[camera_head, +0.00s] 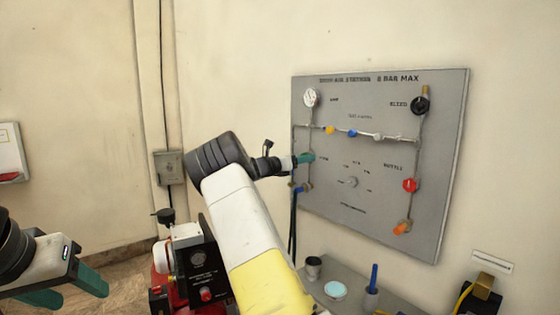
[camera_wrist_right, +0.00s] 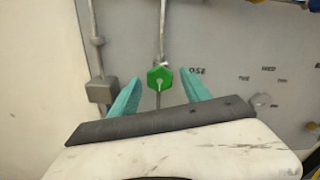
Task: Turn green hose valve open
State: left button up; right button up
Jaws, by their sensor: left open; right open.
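The green hose valve (camera_wrist_right: 160,78) is a bright green hexagonal knob with a pale pointer mark, on a pipe of the grey panel. In the right wrist view it sits between the two teal fingers of my right gripper (camera_wrist_right: 160,92), nearer the left finger, with clear gaps on both sides. My right gripper is open and holds nothing. In the head view my right gripper (camera_head: 304,158) is at the left part of the panel (camera_head: 400,215), and the valve is hidden there. My left gripper (camera_head: 72,290) is open and empty at the lower left, far from the panel.
The panel also bears a gauge (camera_head: 312,98), a black knob (camera_head: 420,104), a red knob (camera_head: 410,185) and an orange fitting (camera_head: 402,228). Below are a shelf (camera_head: 350,308) with a blue stick (camera_head: 373,278) and a red-and-black machine (camera_head: 197,270). Black hoses hang left of the panel.

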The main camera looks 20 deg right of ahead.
jog(key=v, duration=0.7)
jog(key=shift+a, duration=0.4)
jog(key=s+f+m+g+y, duration=0.25)
jog(key=s+m+y, duration=0.2)
jog(key=s, duration=0.35)
jog(key=s+f+m+g+y, duration=0.1)
jog(key=s+f+m+y, duration=0.25)
jog(key=s+m, duration=0.3)
jog(key=s+a+r+m+t+y, duration=0.1)
jog(key=s+a+m+y, duration=0.4)
jog(key=s+a, duration=0.7)
jog(key=s+a+r+m+t+y, duration=0.1)
jog(key=s+a+m+t+y, duration=0.2)
jog(key=s+a, duration=1)
jog(key=s+m+y, duration=0.3)
jog(key=m, duration=0.2)
jog(key=shift+r, duration=0.2)
